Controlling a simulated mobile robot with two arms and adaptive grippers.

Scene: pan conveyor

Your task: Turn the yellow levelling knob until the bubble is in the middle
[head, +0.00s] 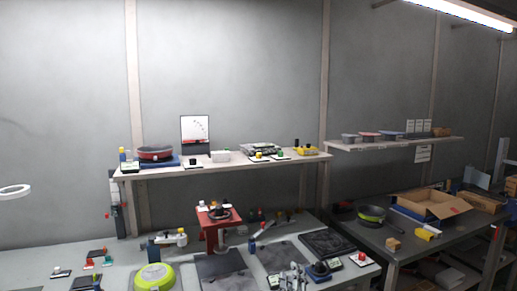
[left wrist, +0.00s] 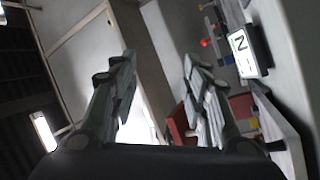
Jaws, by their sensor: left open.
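Several small yellow parts show in the head view: a yellow knob (head: 258,155) on a small plate on the wall shelf, and a yellow cap (head: 181,231) on a pale device on the bench. I cannot tell which is the levelling knob, and no bubble can be made out. My left gripper (head: 291,277) is low in the head view, over the front of the bench. In the left wrist view the left gripper (left wrist: 161,95) has its fingers spread, with nothing between them. My right gripper is not in view.
The wall shelf (head: 225,168) holds pans and small boxes. On the bench are a red stand (head: 209,236), a green-rimmed pan (head: 155,277) and a black tray (head: 327,243). An open cardboard box (head: 432,207) is on the right table. The left wrist view shows a labelled block (left wrist: 246,52).

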